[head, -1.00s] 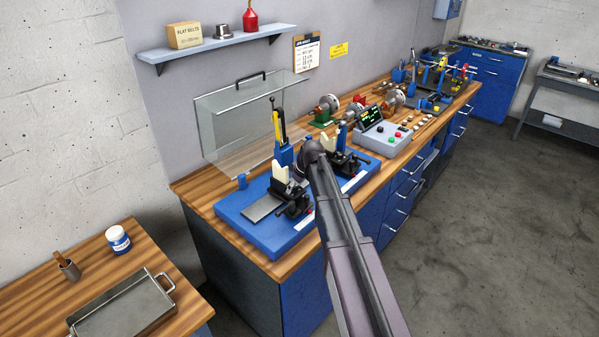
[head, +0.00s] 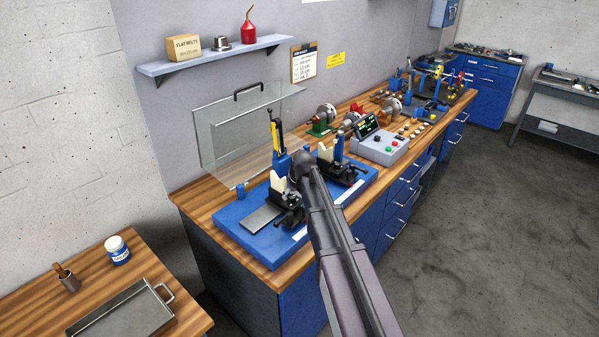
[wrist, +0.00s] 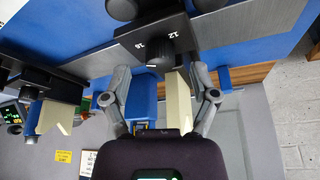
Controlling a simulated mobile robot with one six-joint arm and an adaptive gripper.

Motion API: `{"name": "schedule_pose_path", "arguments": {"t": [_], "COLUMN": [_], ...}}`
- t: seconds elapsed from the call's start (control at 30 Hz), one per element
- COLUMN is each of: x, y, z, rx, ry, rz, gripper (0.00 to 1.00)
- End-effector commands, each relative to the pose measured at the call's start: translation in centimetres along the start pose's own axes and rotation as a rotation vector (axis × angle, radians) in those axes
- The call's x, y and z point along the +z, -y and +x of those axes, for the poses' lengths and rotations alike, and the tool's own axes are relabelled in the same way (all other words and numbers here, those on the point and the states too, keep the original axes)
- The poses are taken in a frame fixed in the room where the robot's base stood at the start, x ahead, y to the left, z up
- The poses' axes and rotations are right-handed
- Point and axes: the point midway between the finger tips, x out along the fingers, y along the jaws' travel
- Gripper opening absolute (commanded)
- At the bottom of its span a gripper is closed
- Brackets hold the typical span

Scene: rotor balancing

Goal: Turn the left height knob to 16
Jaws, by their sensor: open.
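The near support stand (head: 289,208), black with a cream block on top, is on the left of the blue base plate (head: 238,222). In the wrist view its dark height knob (wrist: 159,52) sits on a black block with white numbers 12 and 16 beside it. I cannot tell its exact setting. My gripper (wrist: 160,72) is open, its two fingers apart on either side of the knob's block and the cream block. No contact shows. In the head view my arm end (head: 303,165) is over the near stand and hides part of it.
A second stand (head: 340,166) is on the right of the base plate. A clear guard (head: 235,130) stands behind. A grey control box (head: 380,146) is farther right. A metal tray (head: 122,312) lies on the side table.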

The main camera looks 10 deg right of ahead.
Motion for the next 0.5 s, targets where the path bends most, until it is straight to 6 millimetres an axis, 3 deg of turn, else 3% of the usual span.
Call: {"name": "schedule_pose_path", "arguments": {"t": [0.03,0.5], "x": [-0.1,-0.1], "y": [0.0,0.0], "z": [-1.0,-5.2], "rx": [0.000,-0.001], "ry": [0.000,0.000], "rz": [0.000,-0.002], "gripper": [0.76,0.76]}}
